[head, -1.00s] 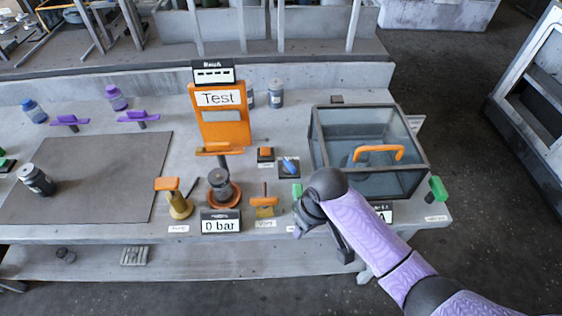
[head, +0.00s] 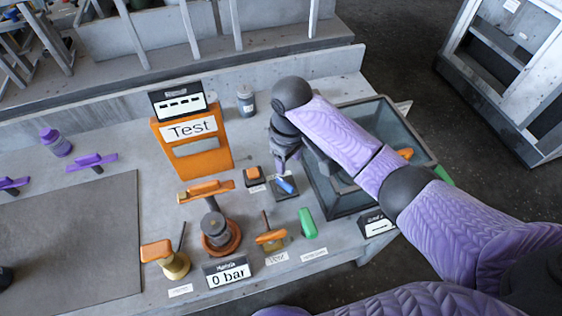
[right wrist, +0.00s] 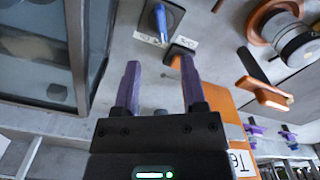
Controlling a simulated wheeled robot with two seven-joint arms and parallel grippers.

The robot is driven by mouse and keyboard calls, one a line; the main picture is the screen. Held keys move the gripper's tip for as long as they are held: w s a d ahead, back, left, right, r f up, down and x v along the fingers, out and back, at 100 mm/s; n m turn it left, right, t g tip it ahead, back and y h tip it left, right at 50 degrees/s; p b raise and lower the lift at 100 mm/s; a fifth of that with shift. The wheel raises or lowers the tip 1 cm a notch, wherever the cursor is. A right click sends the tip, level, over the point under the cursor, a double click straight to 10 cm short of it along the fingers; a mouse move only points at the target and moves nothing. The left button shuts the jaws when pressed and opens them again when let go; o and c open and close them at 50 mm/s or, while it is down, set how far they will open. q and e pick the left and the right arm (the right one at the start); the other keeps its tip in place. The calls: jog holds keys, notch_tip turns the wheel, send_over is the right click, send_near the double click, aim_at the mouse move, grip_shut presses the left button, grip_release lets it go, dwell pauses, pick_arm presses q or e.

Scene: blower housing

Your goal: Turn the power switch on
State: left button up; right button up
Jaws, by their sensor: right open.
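A blue switch lever on a dark square base (head: 285,186) sits on the bench between the orange test stand and the glass box. It also shows at the top of the right wrist view (right wrist: 160,20). It seems to be the power switch; its small label is too blurred to read. My right gripper (head: 284,163) is over the bench just behind the blue switch, apart from it. In the right wrist view its two purple fingers (right wrist: 160,70) are spread with nothing between them. The switch lies beyond the fingertips. My left gripper is not in view.
An orange-topped block (head: 253,174) sits close left of the switch. The orange Test stand (head: 193,150) is farther left. The glass box (head: 352,203) stands close right, under my right arm. A green handle (head: 307,224) and a 0 bar display (head: 227,273) are in front.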

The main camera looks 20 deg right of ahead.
aim_at(288, 185)
notch_tip(288, 185, down, 10)
jog(key=b, duration=0.4)
jog(key=shift+s+r, duration=0.1)
jog(key=shift+s, duration=0.05)
jog(key=shift+c, duration=0.2)
grip_shut()
